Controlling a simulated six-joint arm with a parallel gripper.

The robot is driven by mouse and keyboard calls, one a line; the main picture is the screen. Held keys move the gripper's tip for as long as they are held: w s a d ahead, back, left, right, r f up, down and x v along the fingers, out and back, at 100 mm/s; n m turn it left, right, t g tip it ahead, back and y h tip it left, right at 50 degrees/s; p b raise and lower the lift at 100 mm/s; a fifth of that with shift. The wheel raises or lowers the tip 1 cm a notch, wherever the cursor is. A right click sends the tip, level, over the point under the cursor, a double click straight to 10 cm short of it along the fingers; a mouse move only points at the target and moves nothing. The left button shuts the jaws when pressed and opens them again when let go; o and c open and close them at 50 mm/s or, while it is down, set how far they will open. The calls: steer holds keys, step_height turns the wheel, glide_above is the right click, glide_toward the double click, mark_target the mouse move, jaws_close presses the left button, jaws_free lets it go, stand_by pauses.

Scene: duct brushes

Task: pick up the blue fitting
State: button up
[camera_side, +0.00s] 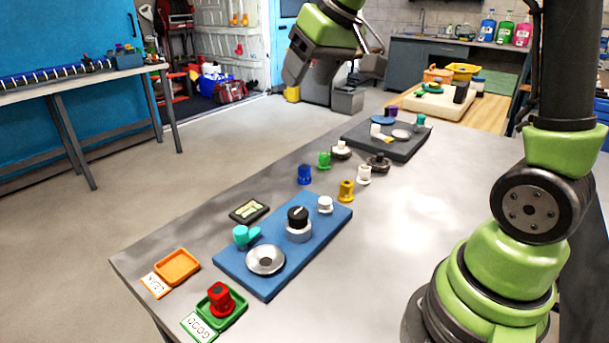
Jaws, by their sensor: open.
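The blue fitting (305,174) stands upright on the grey table, just beyond the far left edge of the blue board. A green fitting (324,160) stands behind it, and a yellow fitting (346,191) stands to its right and nearer. My gripper (332,84) is high above the far side of the table, up and behind the blue fitting in the picture. It is open, with nothing seen between its jaws.
A green tray (236,315) holds a red fitting (219,299). An orange tray (178,266) is empty. A dark board (365,146) lies farther back.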

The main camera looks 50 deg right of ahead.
steer(key=w+d+f+n, duration=0.1)
steer(key=w+d+f, duration=0.6)
steer(key=d+f, duration=0.15)
steer(key=n+g, duration=0.1)
glide_toward(305, 167)
steer(key=shift+g+h, duration=0.3)
steer(key=shift+w+x, duration=0.1)
steer(key=shift+x, duration=2.35)
steer(key=shift+w+x, duration=0.15)
steer(key=shift+x, duration=2.3)
steer(key=shift+a+r, duration=0.15)
steer(key=c, duration=1)
